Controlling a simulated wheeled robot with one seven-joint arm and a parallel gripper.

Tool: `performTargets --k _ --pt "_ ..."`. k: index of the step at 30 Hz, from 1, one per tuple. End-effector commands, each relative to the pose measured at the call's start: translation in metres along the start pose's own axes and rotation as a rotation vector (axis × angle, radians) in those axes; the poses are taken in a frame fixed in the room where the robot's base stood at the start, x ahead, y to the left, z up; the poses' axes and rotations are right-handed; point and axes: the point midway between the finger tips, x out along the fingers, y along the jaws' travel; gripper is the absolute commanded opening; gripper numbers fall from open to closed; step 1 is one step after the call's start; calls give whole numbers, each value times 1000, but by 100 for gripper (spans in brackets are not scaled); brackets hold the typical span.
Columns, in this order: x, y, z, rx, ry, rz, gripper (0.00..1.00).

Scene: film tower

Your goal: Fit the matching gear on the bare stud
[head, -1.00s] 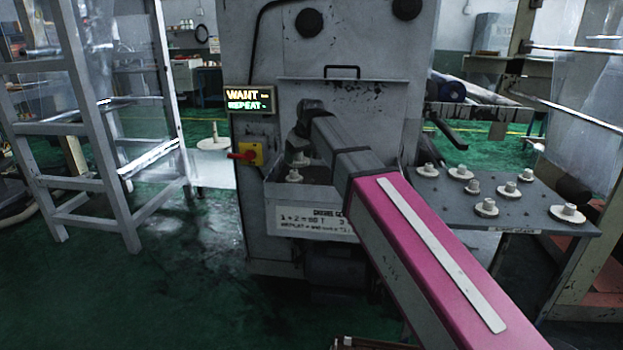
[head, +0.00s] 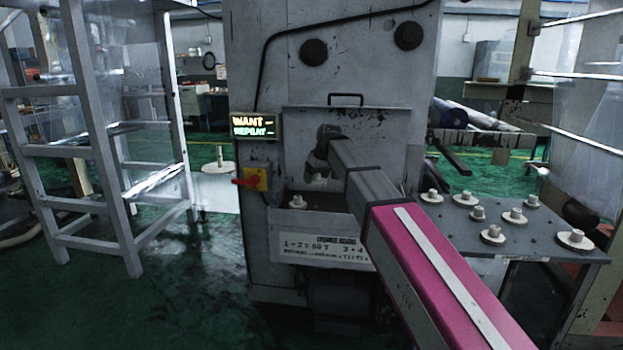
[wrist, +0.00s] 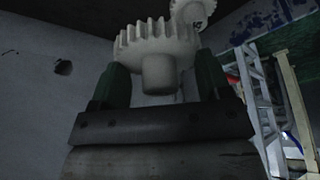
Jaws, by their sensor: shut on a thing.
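My gripper (wrist: 160,85) is shut on a pale gear (wrist: 155,48), which has coarse teeth and a round hub facing the wrist camera. Another pale toothed gear (wrist: 194,10) shows beyond it at the top of the wrist view. In the head view my arm reaches to the machine's recess, and its end hides most of what is there. A pale gear (head: 298,203) sits in the recess, left of my arm. I cannot see a bare stud. The held gear's seating cannot be told.
Several pale gears stand on a grey side table (head: 462,238) at right. A label plate (head: 322,248) is on the recess front. A lit sign (head: 254,126) reads "WANT" and "REPEAT". A red-handled switch (head: 252,180) is below it. A white ladder frame (head: 105,150) stands left.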

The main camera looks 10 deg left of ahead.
Motion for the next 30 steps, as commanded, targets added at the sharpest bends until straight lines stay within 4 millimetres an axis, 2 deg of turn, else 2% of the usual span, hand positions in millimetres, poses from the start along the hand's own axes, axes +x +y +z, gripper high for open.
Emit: performTargets --k 18,30 --pt "57 -1 25 -1 -2 -1 46" --pt "76 -1 32 -1 0 0 46"
